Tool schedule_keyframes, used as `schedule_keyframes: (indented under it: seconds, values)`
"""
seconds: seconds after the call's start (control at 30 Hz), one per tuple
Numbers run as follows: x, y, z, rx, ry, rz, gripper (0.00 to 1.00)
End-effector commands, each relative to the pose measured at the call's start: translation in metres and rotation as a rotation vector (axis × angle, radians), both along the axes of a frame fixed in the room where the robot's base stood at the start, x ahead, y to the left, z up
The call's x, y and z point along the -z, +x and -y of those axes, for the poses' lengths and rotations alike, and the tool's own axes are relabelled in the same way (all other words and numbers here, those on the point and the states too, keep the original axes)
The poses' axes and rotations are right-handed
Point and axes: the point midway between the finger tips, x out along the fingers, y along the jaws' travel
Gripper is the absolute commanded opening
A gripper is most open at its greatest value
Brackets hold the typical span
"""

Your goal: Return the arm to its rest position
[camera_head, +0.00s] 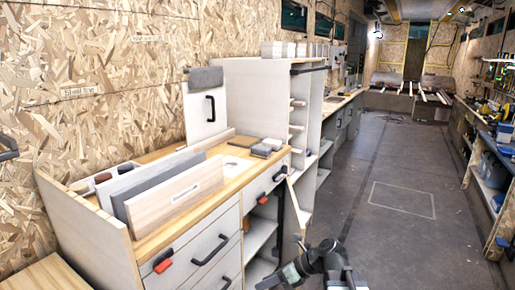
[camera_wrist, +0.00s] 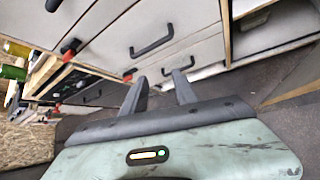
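My arm (camera_head: 326,262) shows at the bottom centre of the head view, low over the floor and in front of the cabinet. My gripper (camera_wrist: 160,88) points toward the drawer fronts in the wrist view. Its two dark fingers stand apart with nothing between them. In the head view the fingertips are hard to make out at the lower edge. The cabinet's drawers (camera_head: 211,250) have dark handles and red latches and look shut. A drawer front with a dark handle (camera_wrist: 152,40) lies beyond the fingers in the wrist view.
A wooden worktop (camera_head: 188,212) holds upright boards and small grey blocks. A narrow wooden piece (camera_head: 294,207) stands out from the cabinet near my arm. Open shelves (camera_head: 262,232) are beside the drawers. The grey floor (camera_head: 385,215) to the right is clear.

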Motion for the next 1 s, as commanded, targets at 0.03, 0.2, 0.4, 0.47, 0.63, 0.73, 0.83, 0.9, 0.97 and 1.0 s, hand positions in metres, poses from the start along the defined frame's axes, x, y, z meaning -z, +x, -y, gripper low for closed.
schedule_keyframes:
  seconds: [0.03,0.2,0.4,0.47,0.63,0.73,0.83,0.9,0.97,1.0]
  values:
    - [0.015,-0.008,0.002,-0.113,-0.099,0.086,0.35]
    - [0.06,-0.029,0.04,-0.673,-0.463,0.415,0.35]
    - [0.082,-0.041,0.103,-1.343,-0.692,0.637,0.35]
    - [0.084,-0.043,0.117,-1.508,-0.714,0.675,0.35]
    - [0.085,-0.047,0.141,-1.901,-0.693,0.772,0.35]
    - [0.085,-0.048,0.142,-2.082,-0.632,0.862,0.35]
    - [0.045,-0.048,0.14,-2.099,-0.626,0.873,0.35]
    - [0.026,-0.048,0.14,-2.098,-0.626,0.873,0.35]
    - [0.008,-0.048,0.14,-2.097,-0.627,0.873,0.35]
    - [-0.006,-0.048,0.14,-2.097,-0.627,0.873,0.35]
